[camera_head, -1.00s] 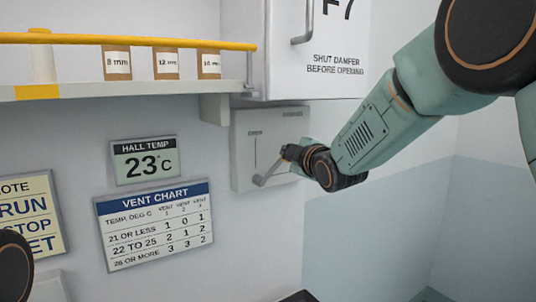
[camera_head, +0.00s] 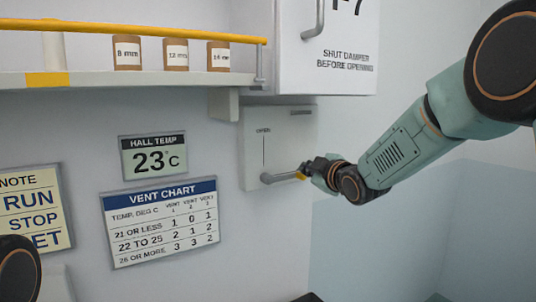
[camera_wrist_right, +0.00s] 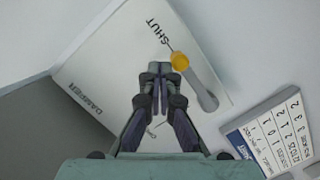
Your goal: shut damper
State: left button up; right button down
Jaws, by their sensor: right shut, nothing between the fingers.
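The damper panel (camera_head: 251,155) is a pale box on the wall with an OPEN mark above a thin vertical line. Its grey lever (camera_head: 281,177) with a yellow end (camera_head: 301,174) points right, nearly level. In the right wrist view the lever (camera_wrist_right: 204,92) has its yellow knob (camera_wrist_right: 180,61) close to the SHUT mark (camera_wrist_right: 166,36). My right gripper (camera_head: 309,167) is shut and empty at the knob. Its fingertips (camera_wrist_right: 161,70) look just beside the knob; I cannot tell whether they touch. My left gripper is out of view.
A white cabinet (camera_head: 340,75) labelled "SHUT DAMPER BEFORE OPENING" hangs above the panel. A shelf (camera_head: 140,77) with a yellow rail and small labelled containers is at upper left. A HALL TEMP display (camera_head: 153,156) reads 23 C above the VENT CHART (camera_head: 160,222). The wall to the right is clear.

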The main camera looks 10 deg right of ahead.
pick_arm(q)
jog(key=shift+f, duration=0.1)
pick_arm(e)
jog(key=shift+d+f, duration=0.15)
jog(key=shift+f, duration=0.05)
dwell(0.4)
notch_tip(320, 180, up, 5)
jog(key=p, duration=0.3)
pick_arm(q)
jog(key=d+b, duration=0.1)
jog(key=b, duration=0.2)
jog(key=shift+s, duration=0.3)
pick_arm(e)
jog(key=d+v, duration=0.1)
jog(key=v, duration=0.8)
jog(key=shift+s+d, duration=0.2)
jog(key=shift+d, duration=0.25)
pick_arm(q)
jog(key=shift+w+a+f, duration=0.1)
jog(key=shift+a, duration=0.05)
pick_arm(e)
jog(key=shift+w+a, duration=0.1)
jog(key=shift+w, duration=0.05)
jog(key=shift+r, duration=0.1)
